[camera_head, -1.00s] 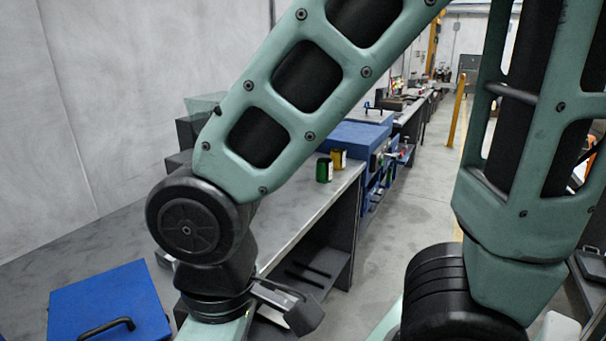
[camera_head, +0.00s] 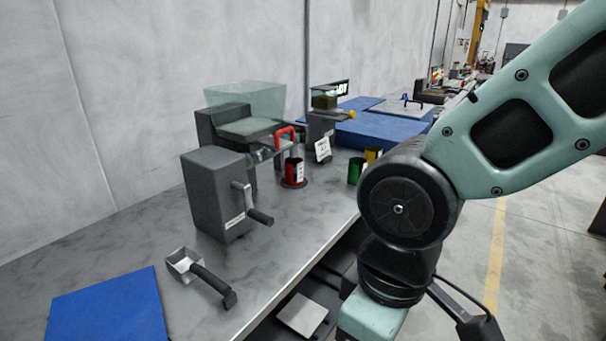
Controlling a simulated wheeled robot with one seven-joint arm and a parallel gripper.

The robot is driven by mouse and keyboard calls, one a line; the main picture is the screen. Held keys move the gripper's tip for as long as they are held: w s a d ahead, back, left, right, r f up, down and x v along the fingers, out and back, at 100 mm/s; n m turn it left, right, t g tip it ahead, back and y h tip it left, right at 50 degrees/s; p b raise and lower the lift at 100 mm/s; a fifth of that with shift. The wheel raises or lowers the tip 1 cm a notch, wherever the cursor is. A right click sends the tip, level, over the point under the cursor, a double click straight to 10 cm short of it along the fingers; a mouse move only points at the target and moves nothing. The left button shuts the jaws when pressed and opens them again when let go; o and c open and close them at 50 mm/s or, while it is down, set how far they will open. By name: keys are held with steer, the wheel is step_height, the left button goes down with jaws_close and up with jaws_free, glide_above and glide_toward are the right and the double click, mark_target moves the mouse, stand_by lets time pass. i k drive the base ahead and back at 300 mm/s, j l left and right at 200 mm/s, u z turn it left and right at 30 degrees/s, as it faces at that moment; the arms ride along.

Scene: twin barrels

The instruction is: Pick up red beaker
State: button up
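The red beaker (camera_head: 292,171) stands upright on the grey workbench (camera_head: 300,222), on a small dark round base. It has a white label on its right side. It stands in front of a machine with a red handle (camera_head: 285,136). My arm comes in from the right, and its dark wrist joint is right of and nearer than the beaker. My gripper itself is not recognisable in the picture; the arm runs out of the bottom edge.
A green beaker (camera_head: 355,171) and a yellow one (camera_head: 371,154) stand right of the red beaker, close to my arm. A grey box with a crank (camera_head: 214,193), a metal scoop (camera_head: 203,275) and a blue panel (camera_head: 108,312) are nearer. Bench between scoop and red beaker is bare.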

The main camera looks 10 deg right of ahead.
mark_target(294, 168)
steer(key=u, duration=1.85)
steer(key=z, duration=1.85)
steer(key=i+u, duration=0.35)
steer(key=i, duration=0.2)
steer(key=i+l+u, duration=0.1)
steer(key=i+u, duration=0.25)
steer(key=i, duration=0.25)
